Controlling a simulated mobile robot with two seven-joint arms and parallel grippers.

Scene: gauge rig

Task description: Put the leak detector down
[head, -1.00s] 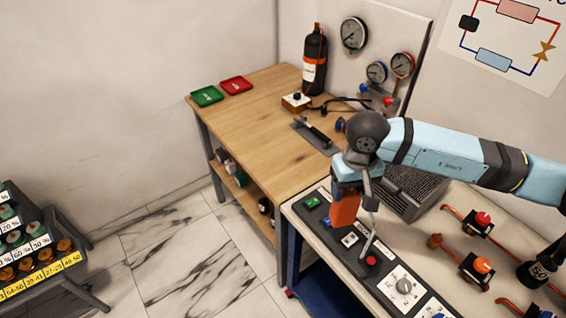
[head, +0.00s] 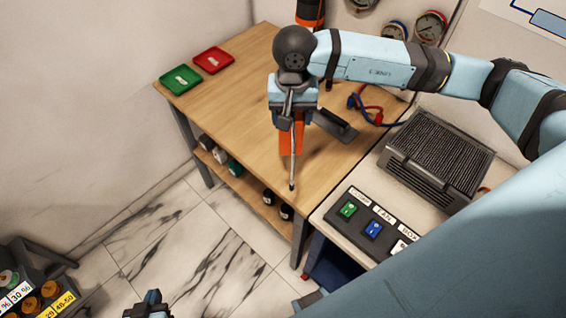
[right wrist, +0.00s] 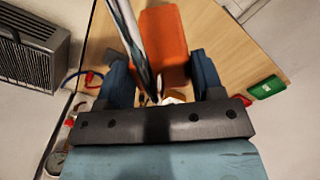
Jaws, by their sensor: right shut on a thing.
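The leak detector (head: 300,146) has an orange body and a thin metal probe. My right gripper (head: 293,116) is shut on it and holds it over the wooden workbench (head: 235,95), near its front edge. The probe hangs down in front of the body. In the right wrist view the orange leak detector (right wrist: 166,45) sits between the blue fingers of my right gripper (right wrist: 163,80). Whether it touches the bench is unclear. My left gripper (head: 150,304) shows small at the bottom edge, over the floor; its jaw opening is not clear.
A green tray (head: 168,88) and a red tray (head: 228,68) lie at the bench's far left. A dark flat holder (head: 340,128) lies right of the leak detector. A grey finned unit (head: 440,150) stands on the right-hand counter. The bench's left middle is clear.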

